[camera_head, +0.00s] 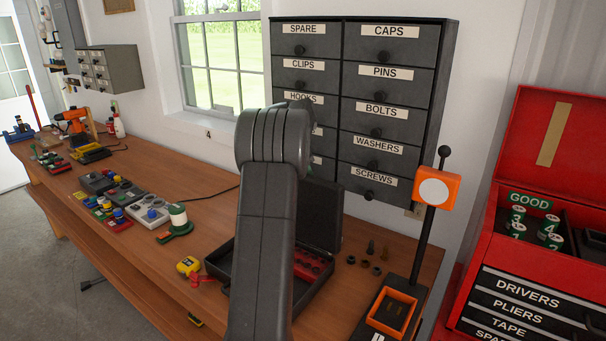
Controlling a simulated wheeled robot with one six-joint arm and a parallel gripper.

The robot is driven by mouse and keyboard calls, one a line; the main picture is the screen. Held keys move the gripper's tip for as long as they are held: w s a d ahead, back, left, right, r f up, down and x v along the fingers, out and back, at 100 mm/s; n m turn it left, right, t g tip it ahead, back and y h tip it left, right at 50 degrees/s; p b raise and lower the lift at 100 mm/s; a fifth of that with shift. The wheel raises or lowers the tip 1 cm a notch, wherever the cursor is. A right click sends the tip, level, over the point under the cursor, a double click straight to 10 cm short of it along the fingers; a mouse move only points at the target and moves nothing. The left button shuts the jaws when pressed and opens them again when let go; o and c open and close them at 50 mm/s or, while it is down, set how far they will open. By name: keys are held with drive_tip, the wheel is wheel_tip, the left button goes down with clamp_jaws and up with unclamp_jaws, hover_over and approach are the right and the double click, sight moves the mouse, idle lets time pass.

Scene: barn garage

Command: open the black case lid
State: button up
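The black case (325,278) sits on the workbench behind my arm. Its lid (317,212) stands raised at the back of the case, roughly upright. Red contents (309,265) show inside the open case. My dark grey arm crosses in front of the case and hides its middle and part of the lid. The end of my arm is hidden, so my gripper cannot be seen, nor whether it touches the lid.
A yellow tape measure (188,266) and a red item (205,280) lie left of the case. An orange-topped stand (437,187) and small loose parts (370,250) are to its right. Labelled drawers (385,87) hang behind. A red tool chest (535,285) stands at right.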

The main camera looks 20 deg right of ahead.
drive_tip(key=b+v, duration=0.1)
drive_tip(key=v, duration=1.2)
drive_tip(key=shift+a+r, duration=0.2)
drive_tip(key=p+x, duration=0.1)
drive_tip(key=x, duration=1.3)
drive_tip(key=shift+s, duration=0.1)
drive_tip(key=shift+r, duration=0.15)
